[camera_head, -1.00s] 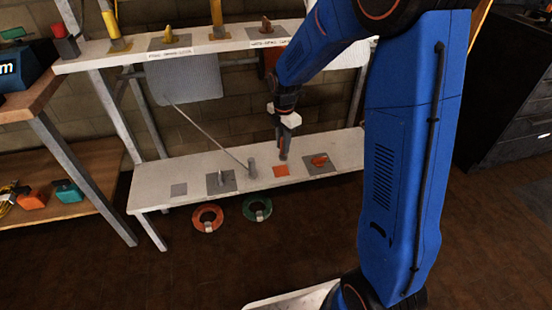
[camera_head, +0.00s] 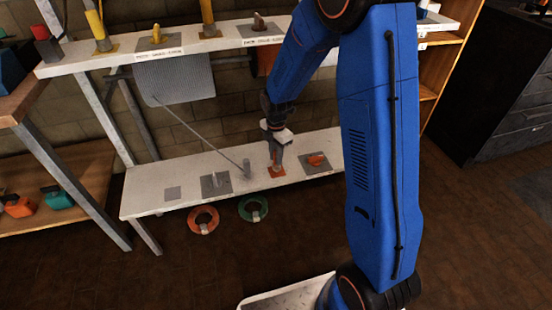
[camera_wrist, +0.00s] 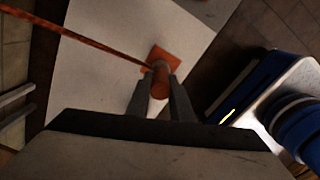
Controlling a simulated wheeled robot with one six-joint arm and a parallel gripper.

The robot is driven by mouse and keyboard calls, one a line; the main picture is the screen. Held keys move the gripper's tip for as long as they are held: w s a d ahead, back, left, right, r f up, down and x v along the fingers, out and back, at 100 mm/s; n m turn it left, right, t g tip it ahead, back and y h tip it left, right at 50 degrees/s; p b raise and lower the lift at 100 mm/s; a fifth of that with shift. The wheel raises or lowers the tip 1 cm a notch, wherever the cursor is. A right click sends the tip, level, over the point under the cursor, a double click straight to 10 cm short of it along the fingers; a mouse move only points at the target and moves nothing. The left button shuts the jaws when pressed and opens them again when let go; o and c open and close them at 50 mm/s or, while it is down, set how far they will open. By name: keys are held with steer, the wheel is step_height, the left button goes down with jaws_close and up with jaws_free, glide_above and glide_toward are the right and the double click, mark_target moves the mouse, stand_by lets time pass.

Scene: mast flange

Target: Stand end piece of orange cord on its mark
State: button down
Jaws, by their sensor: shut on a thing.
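My gripper (camera_head: 277,162) is over the lower white shelf, low above the orange square mark (camera_head: 277,172). In the wrist view my gripper (camera_wrist: 161,92) is shut on the orange end piece (camera_wrist: 160,82), a short orange cylinder between the two fingers. The orange cord (camera_wrist: 82,35) runs from it to the upper left. The orange mark (camera_wrist: 163,54) shows just beyond the end piece, partly covered by it. In the head view the end piece is mostly hidden by the fingers. I cannot tell whether it touches the mark.

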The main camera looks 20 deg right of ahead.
steer(key=shift+f, duration=0.55)
steer(key=c, duration=1.6)
jaws_free()
steer(key=shift+f, duration=0.15)
steer(key=shift+o, duration=0.2)
